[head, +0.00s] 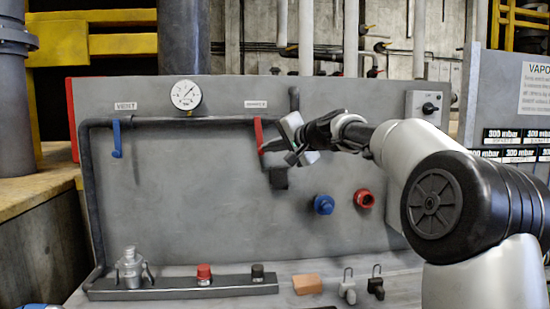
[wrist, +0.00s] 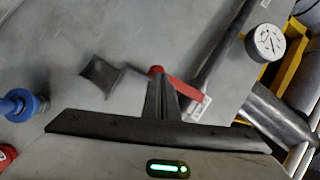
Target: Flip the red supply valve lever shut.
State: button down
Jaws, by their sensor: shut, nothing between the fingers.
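The red supply valve lever (head: 258,134) hangs almost straight down from the dark horizontal pipe, below a small label whose text I cannot read for certain. In the wrist view the red lever (wrist: 186,90) runs from behind my fingers toward the pipe and label. My gripper (head: 266,150) is at the right side of the lever's lower end. Its fingers are shut together with nothing between them. In the wrist view my gripper's fingertips (wrist: 158,74) overlap the lever's free end and hide part of it. I cannot tell whether they touch.
A blue vent lever (head: 117,138) hangs at the left, and a pressure gauge (head: 186,95) is above the pipe. A dark block (head: 278,178) sits just below my gripper. Blue (head: 324,204) and red (head: 364,198) couplings project lower right. The panel's left middle is clear.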

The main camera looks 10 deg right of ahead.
jog(key=shift+a+f+m+b, duration=0.15)
jog(key=shift+a+m+b, duration=0.15)
jog(key=shift+b, duration=0.1)
dwell(0.4)
